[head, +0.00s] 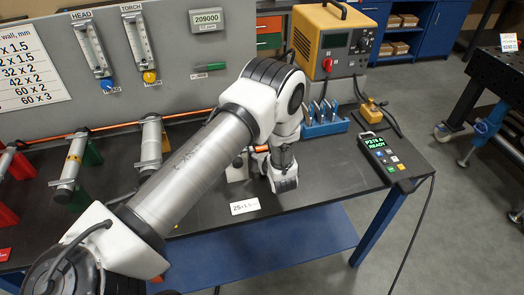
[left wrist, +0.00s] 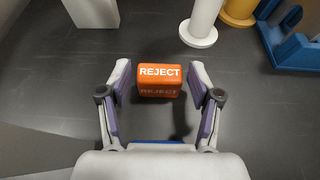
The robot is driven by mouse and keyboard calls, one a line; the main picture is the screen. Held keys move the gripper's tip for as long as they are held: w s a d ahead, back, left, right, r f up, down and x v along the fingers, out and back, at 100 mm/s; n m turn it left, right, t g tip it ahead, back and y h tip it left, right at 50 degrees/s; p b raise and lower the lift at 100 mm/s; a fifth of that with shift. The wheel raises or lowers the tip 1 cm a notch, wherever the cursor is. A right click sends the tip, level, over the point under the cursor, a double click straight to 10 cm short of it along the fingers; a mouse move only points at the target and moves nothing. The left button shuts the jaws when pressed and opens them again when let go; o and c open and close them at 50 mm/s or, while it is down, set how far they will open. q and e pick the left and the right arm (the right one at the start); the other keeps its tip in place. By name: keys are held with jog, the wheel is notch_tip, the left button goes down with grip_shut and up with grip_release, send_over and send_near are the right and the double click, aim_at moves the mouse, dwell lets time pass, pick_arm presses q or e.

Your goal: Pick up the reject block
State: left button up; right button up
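The reject block (left wrist: 160,71) is a small orange block with REJECT in white letters, lying on the dark bench top in the left wrist view. My left gripper (left wrist: 160,84) is open, with one finger to the left and one to the right of the block. Dark gaps show between the block and both fingers, and the block sits near the fingertips. In the head view my left gripper (head: 284,180) points down over the bench (head: 330,180), and I cannot make out the block there. My right gripper is not in view.
A white block (left wrist: 92,12), a white post on a round base (left wrist: 199,28) and a blue stand (left wrist: 290,42) are beyond the reject block. In the head view, a blue tool rack (head: 325,124) and a handheld device reading READY (head: 388,160) are to the right.

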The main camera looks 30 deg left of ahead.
pick_arm(q)
jog(key=c, duration=0.5)
jog(key=shift+c, duration=0.6)
